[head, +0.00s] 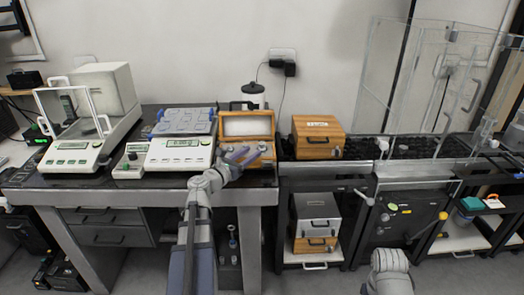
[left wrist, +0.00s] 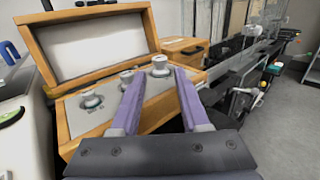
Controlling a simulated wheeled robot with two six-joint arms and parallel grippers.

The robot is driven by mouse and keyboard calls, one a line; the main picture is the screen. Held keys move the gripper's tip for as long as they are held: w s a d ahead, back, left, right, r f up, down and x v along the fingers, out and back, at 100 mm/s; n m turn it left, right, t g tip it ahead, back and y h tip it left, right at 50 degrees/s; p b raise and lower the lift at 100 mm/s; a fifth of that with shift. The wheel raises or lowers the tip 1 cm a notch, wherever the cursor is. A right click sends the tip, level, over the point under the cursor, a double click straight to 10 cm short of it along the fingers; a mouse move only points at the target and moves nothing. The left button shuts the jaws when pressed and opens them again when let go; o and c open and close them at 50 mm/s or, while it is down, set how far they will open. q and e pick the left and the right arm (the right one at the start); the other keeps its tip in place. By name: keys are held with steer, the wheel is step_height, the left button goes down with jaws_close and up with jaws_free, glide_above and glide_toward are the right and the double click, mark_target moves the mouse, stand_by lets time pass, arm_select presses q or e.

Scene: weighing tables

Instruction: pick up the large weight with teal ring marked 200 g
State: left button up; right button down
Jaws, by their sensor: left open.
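An open wooden weight case (head: 263,163) stands on the dark table in the head view, its lid raised.
A flat balance (head: 180,152) and a glass-doored balance (head: 75,150) stand left of the case. A closed wooden box (head: 318,137) is to the right. A clear enclosure (head: 425,80) rises at the right.

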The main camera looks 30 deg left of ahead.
mark_target(260, 145)
arm_select(q)
steer(key=w, duration=0.5)
steer(key=shift+w+d+r, duration=0.1)
steer(key=shift+d+r, duration=0.1)
steer(key=shift+d, duration=0.05)
jaws_close()
